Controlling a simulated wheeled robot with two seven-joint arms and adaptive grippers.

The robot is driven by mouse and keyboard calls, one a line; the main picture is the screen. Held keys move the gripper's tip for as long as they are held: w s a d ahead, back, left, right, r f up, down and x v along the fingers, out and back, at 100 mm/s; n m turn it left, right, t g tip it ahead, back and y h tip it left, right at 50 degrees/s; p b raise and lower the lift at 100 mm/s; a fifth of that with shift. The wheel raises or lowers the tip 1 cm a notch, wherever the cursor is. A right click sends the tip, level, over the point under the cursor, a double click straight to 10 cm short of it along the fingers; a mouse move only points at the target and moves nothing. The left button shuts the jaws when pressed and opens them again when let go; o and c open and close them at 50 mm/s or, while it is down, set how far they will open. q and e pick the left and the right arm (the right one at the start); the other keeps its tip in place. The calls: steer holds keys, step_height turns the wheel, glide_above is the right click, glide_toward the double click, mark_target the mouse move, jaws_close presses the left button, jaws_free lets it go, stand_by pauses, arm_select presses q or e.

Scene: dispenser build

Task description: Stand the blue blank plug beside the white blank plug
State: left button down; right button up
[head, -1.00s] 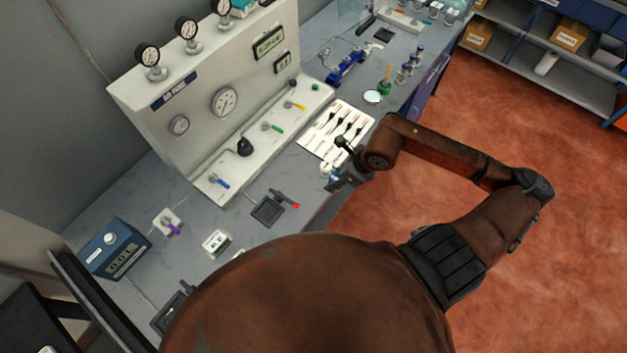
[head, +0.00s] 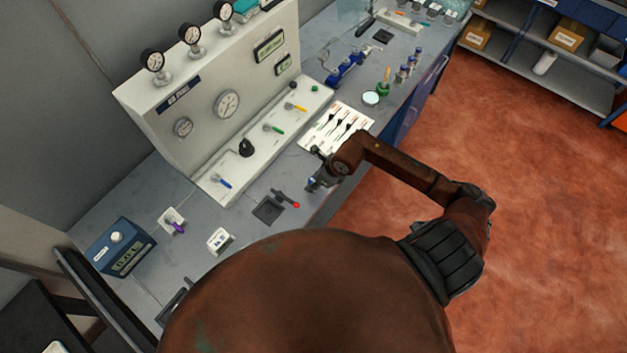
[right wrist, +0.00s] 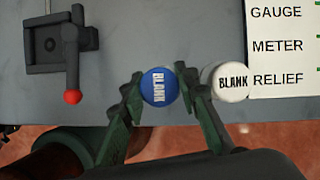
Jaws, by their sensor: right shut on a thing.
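The blue blank plug (right wrist: 159,87) is between the fingertips of my right gripper (right wrist: 157,82) in the right wrist view, its round top marked BLANK facing the camera. The gripper is shut on it. The white blank plug (right wrist: 229,82) stands just to its right, near the bench edge and close to the right finger; whether they touch I cannot tell. In the head view my right gripper (head: 315,184) is over the bench's front edge, and it and the arm hide both plugs. Whether the blue plug rests on the bench I cannot tell. My left gripper is not in view.
A labelled white card (head: 336,128) lies right of the white plug, with dark tools on it. A black fixture with a red-tipped lever (right wrist: 72,97) is left of the gripper. Bare grey bench (right wrist: 150,30) lies beyond the plugs. The bench's front edge is close.

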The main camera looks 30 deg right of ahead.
steer(key=o, duration=0.8)
steer(key=shift+f, duration=0.15)
steer(key=shift+c, duration=0.2)
steer(key=o, duration=0.4)
steer(key=shift+o, duration=0.2)
steer(key=shift+r, duration=0.25)
steer(key=shift+s+d+r, duration=0.1)
steer(key=shift+d+r, duration=0.05)
steer(key=shift+r, duration=0.15)
steer(key=b+v, duration=0.1)
steer(key=v, duration=1)
steer(key=shift+s, duration=0.1)
